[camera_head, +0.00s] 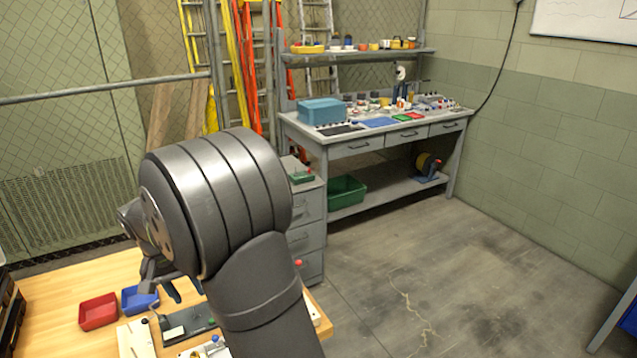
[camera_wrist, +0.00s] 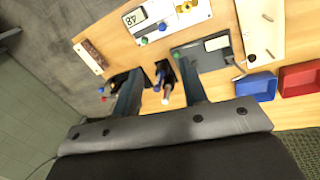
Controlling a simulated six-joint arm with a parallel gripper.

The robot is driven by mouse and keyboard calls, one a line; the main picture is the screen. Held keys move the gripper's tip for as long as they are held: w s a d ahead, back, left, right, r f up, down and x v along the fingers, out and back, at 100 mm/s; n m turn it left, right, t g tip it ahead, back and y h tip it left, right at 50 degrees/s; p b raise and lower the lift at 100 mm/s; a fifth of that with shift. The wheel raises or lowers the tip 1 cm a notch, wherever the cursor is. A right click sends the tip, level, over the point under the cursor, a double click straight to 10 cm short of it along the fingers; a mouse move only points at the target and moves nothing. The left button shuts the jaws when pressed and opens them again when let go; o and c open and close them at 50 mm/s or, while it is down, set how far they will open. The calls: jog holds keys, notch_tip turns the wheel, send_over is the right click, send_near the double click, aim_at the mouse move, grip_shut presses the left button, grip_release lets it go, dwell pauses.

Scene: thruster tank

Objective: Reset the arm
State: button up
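My gripper (camera_wrist: 160,68) shows in the wrist view with its two dark fingers spread apart. It points toward the wooden workbench (camera_wrist: 222,25). Between and beyond the fingers are small dark pieces with blue and white ends (camera_wrist: 165,82); I see no finger closed on them. In the head view my gripper (camera_head: 174,290) hangs over the bench behind my large grey arm links, partly hidden, near the blue bin (camera_head: 140,300).
A red bin (camera_head: 98,312) stands left of the blue bin. A dark grey device (camera_wrist: 205,52) and a white panel reading 48 (camera_wrist: 150,22) lie on the bench. A drawer cabinet (camera_head: 305,232) and a cluttered grey workbench (camera_head: 355,145) stand behind. Open concrete floor (camera_head: 450,270) lies right.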

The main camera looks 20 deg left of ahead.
jog(key=shift+f, duration=0.1)
jog(key=d+f, duration=0.1)
jog(key=f, duration=0.4)
jog(key=w+d+f, duration=0.1)
jog(key=f, duration=0.5)
jog(key=w+f, duration=0.1)
jog(key=f, duration=0.5)
jog(key=shift+d, duration=0.4)
jog(key=shift+w+d, duration=0.15)
jog(key=shift+d, duration=0.05)
